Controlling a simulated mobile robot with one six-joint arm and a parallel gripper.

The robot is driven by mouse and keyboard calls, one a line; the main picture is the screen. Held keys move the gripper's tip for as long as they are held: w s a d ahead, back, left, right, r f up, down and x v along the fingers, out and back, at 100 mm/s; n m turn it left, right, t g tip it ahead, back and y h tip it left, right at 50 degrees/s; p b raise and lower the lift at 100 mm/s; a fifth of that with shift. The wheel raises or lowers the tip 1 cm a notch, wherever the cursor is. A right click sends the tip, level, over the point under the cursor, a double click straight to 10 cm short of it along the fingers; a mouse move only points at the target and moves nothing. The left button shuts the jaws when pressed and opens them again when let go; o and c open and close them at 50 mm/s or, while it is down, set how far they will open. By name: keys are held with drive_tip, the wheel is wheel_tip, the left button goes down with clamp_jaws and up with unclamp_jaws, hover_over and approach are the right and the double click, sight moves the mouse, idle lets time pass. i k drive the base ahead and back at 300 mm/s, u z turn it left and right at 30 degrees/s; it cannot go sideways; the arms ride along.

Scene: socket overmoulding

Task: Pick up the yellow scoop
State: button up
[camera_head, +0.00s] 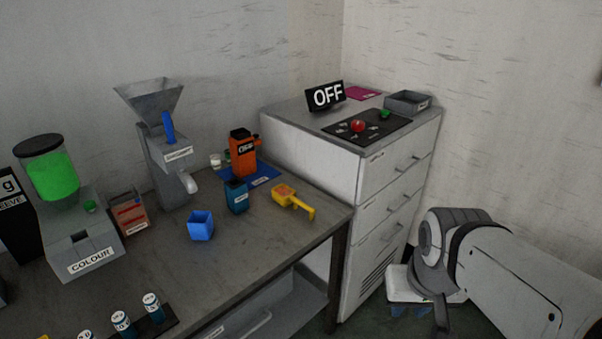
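The yellow scoop (292,200) lies on the grey worktop near its right end. Its bowl is toward the back left, with something orange-brown showing in it, and its handle points to the front right, close to the table edge. My arm comes in from the lower right, in front of the cabinet. The end of my arm is low, below worktop height and apart from the scoop. My gripper (410,308) shows only in part there, and its fingers are not clear.
A blue cup (201,225), a teal container (237,196) and an orange container (243,153) stand left of the scoop. A grey hopper machine (165,150) stands behind. A white drawer cabinet (385,195) rises beyond the worktop's right end. The worktop in front of the scoop is clear.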

sight(282, 194)
drive_tip(key=i, duration=1.4)
drive_tip(key=z, duration=0.05)
